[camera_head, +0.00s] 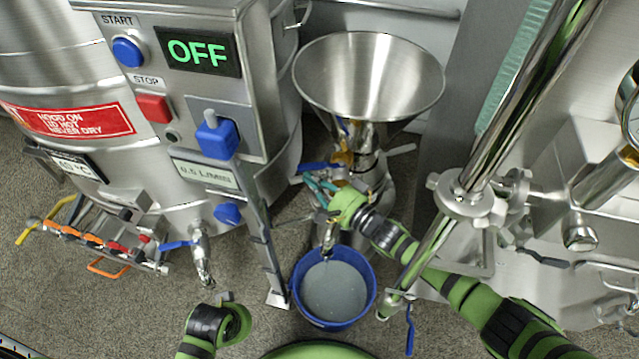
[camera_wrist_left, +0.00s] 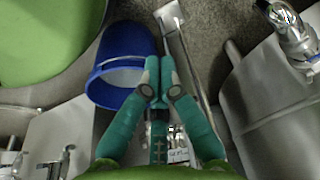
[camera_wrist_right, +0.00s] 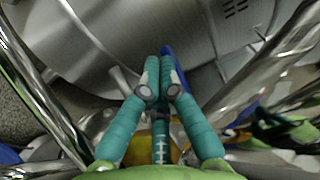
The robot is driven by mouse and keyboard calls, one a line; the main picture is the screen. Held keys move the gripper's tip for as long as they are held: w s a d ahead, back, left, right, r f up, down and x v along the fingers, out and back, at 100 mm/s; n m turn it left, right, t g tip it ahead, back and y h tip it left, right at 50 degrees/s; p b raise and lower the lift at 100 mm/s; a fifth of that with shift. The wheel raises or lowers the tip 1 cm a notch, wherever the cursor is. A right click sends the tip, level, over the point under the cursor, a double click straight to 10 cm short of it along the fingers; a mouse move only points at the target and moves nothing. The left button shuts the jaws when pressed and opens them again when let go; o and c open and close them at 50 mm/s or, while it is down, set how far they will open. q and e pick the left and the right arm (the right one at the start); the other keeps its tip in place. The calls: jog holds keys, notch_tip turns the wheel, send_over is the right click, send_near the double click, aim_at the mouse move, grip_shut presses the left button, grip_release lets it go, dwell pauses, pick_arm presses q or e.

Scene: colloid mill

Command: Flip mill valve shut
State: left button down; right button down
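The mill stands at the centre of the head view, with a steel funnel hopper (camera_head: 369,78) on top. A blue lever handle (camera_head: 314,166) sticks out on the mill's left side below the hopper; I take it for the mill valve. My right gripper (camera_head: 308,181) is just below this handle, its teal fingers pointing left. In the right wrist view its fingertips (camera_wrist_right: 160,62) are together, with the blue handle (camera_wrist_right: 168,50) just beyond; contact cannot be told. My left gripper (camera_wrist_left: 161,62) is shut and empty; in the head view its wrist hides its fingers.
A blue bucket (camera_head: 334,289) of grey liquid stands under the mill outlet. A control cabinet (camera_head: 187,90) reading OFF and a tank with a blue-handled tap (camera_head: 201,252) are at left. A sloping steel pipe (camera_head: 520,95) crosses at right.

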pick_arm(q)
jog(key=shift+w+r+b, duration=0.1)
jog(key=shift+r+b, duration=0.25)
jog(key=shift+r, duration=0.75)
pick_arm(e)
jog(key=shift+w+a+r, duration=0.15)
jog(key=shift+w+a, duration=0.45)
jog(key=shift+w, duration=0.25)
pick_arm(q)
jog(key=shift+a, duration=0.15)
pick_arm(e)
jog(key=v, duration=1.2)
